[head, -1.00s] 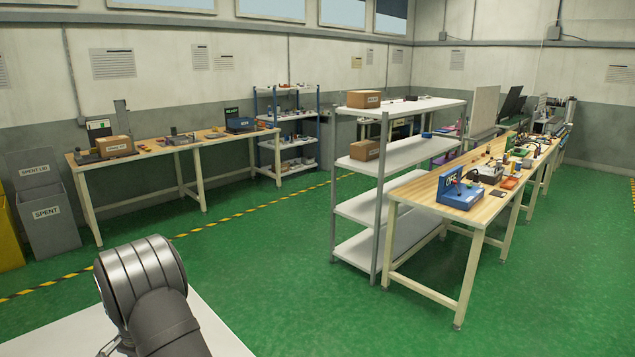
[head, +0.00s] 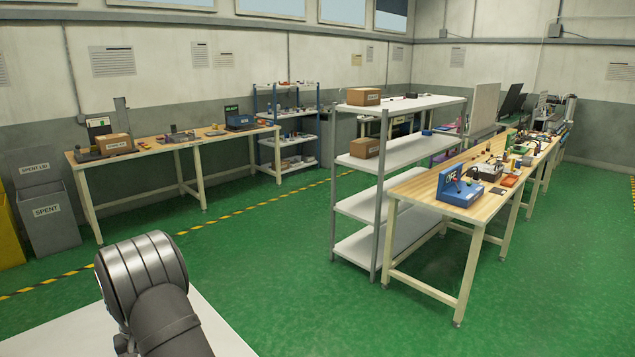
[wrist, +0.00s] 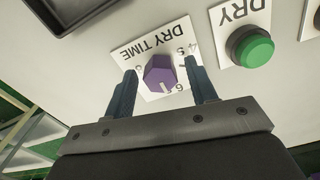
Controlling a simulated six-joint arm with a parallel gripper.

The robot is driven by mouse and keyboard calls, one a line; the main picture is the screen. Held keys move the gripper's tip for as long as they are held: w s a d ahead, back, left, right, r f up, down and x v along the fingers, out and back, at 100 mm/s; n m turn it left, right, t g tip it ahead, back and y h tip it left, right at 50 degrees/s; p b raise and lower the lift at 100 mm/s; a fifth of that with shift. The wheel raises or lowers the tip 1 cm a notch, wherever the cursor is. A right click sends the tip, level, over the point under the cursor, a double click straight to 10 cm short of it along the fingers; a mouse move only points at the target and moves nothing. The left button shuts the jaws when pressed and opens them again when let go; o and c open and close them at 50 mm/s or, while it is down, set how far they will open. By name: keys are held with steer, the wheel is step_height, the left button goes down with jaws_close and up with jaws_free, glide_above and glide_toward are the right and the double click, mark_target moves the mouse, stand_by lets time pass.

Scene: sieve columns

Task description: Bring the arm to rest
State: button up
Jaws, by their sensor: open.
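My gripper (wrist: 160,95) shows in the wrist view with its two dark fingers apart, one on each side of a purple knob (wrist: 159,72). The knob sits on a white dial plate marked DRY TIME (wrist: 150,45) with numbers around it. In the head view only part of my arm shows at the lower left, and my gripper is out of sight there.
A green button (wrist: 252,50) under a DRY label is right of the knob on the same pale panel. A dark-rimmed recess (wrist: 75,20) is at the upper left.

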steer(key=shift+n, duration=1)
steer(key=shift+r, duration=0.95)
